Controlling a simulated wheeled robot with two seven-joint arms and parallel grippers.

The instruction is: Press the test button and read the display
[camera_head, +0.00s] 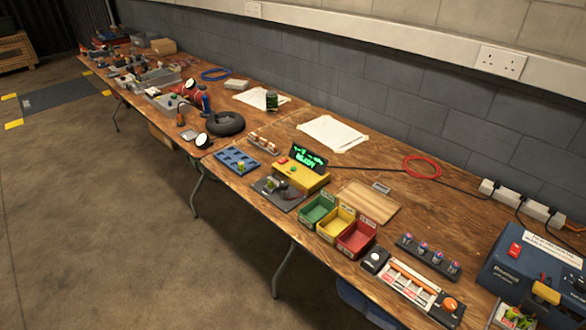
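A yellow box (300,178) stands on the long wooden table near the middle of the view. Behind its top is a tilted black display (308,157) with lit green characters; the lower line appears to read "READY", and the upper line is too small to read. A small green button (293,169) appears to sit on top of the yellow box. A small red part (283,160) shows at its left end. I cannot tell any label on these. Neither of my grippers is in view.
Green (318,210), yellow (336,222) and red bins (356,239) stand to the right of the box. A dark fixture (279,193) and a blue tray (238,161) are in front and to the left. A wooden board (367,203) lies to the right. A black cable runs behind.

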